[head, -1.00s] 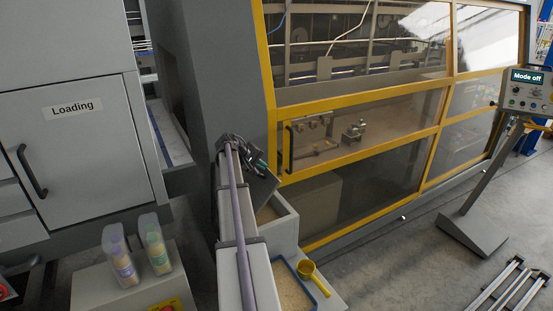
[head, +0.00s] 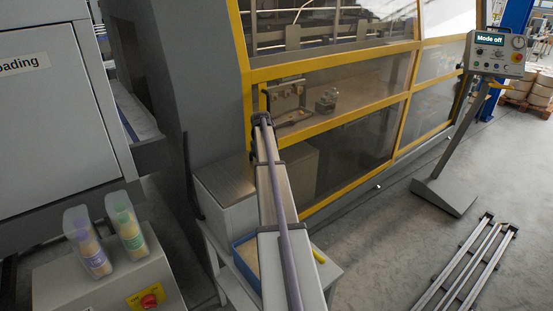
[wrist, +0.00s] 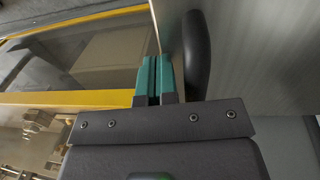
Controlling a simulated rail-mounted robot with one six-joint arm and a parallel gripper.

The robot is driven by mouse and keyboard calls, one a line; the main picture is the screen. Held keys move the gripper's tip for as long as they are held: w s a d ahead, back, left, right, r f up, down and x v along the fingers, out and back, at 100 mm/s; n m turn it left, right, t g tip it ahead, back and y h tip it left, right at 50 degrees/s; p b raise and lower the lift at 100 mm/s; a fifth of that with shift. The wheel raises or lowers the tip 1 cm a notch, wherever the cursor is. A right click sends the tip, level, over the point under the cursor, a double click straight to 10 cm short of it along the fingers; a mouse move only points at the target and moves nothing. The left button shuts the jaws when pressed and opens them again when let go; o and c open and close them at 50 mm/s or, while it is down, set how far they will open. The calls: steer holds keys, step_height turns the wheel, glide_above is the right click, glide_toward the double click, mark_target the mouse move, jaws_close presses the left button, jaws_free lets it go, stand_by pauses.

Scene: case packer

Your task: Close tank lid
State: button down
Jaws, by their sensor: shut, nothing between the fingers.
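The grey tank (head: 226,212) stands below the yellow-framed guard. Its lid (head: 226,178) looks flat across the top, with no opening or contents visible. My arm hides the tank's right side in the head view. My gripper (wrist: 152,78) shows in the wrist view with its teal fingers together and empty. The fingers are beside a dark rounded bar (wrist: 196,55) in front of a plain grey surface; I cannot tell whether they touch it. The gripper is hidden in the head view.
A blue-rimmed tray (head: 245,262) and a yellow scoop (head: 319,257) are by the tank, partly behind my arm. A control pedestal (head: 445,195) and rails (head: 465,265) occupy the right floor.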

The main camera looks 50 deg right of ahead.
steer(key=shift+f, duration=0.55)
steer(key=shift+s+a+b, duration=0.1)
steer(key=shift+b, duration=0.3)
steer(key=shift+s+a, duration=0.1)
steer(key=shift+s, duration=0.05)
step_height(320, 180, up, 14)
steer(key=p, duration=1.4)
steer(key=shift+w+p, duration=0.25)
steer(key=shift+p, duration=0.05)
steer(key=shift+r, duration=0.1)
